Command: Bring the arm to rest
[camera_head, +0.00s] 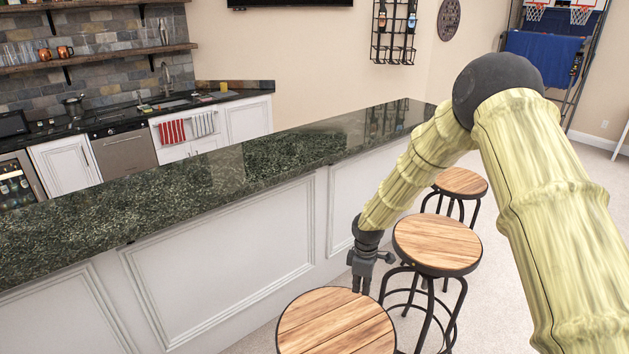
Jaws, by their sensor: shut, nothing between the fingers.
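My arm reaches in from the right edge, bends at a dark round joint high in the picture, and slopes down to the left. My gripper (362,286) hangs at its end, pointing down, shut and empty. It is small in the view, in front of the white panelled side of the bar. In the picture it lies between the nearest stool and the middle stool. Whether it touches either stool cannot be told.
A long bar with a dark green stone top (215,177) runs across the view. The near stool (336,325), middle stool (437,243) and far stool (461,182) stand along it. Carpet (500,270) shows at the right. A sink counter (115,124) stands behind the bar.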

